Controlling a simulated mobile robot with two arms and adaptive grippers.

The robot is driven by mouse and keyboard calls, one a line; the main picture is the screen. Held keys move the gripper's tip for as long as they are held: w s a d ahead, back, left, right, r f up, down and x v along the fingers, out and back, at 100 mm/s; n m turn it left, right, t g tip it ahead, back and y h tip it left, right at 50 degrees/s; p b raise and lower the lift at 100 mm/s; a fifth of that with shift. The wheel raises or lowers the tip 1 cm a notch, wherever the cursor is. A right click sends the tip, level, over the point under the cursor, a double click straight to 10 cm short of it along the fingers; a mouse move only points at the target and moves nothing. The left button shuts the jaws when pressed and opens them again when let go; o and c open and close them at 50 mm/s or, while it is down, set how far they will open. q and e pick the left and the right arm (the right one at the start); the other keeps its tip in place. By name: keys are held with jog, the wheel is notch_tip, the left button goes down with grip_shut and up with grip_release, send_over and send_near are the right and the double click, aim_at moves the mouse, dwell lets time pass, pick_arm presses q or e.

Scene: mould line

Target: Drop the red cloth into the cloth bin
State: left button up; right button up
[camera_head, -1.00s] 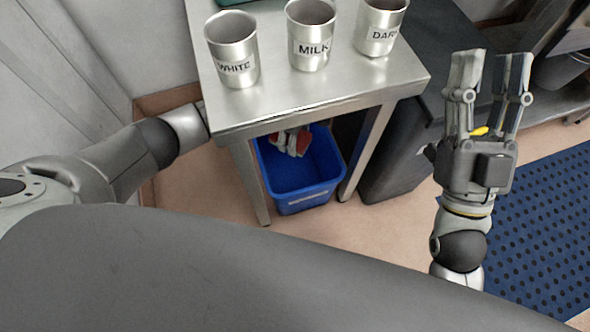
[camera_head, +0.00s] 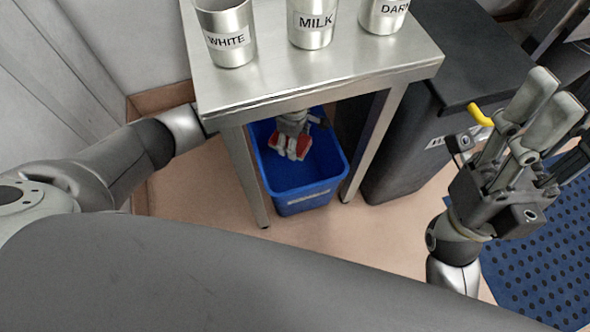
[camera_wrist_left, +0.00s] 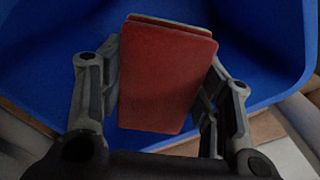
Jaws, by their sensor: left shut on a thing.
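The red cloth (camera_head: 287,147) hangs over the blue cloth bin (camera_head: 308,199), which stands on the floor under the steel table. My left arm passes below the table, and my left gripper (camera_head: 293,130) is shut on the cloth. In the left wrist view the folded red cloth (camera_wrist_left: 165,78), with a pale layer at its top edge, sits between the two fingers, and the blue bin wall (camera_wrist_left: 55,75) is behind it. The tabletop partly hides the left gripper. My right gripper (camera_head: 557,95) is open and empty at the right.
The steel table (camera_head: 335,75) carries metal cups labelled WHITE (camera_head: 226,40), MILK (camera_head: 313,22) and DARK (camera_head: 383,12). Its legs stand close on both sides of the bin. A dark cabinet (camera_head: 400,150) is right of the table. A blue perforated mat (camera_head: 535,265) lies at right.

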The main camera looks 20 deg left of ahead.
dwell(0.3)
pick_arm(q)
jog(key=o, duration=1.1)
jog(key=shift+c, duration=0.2)
notch_tip(320, 180, up, 12)
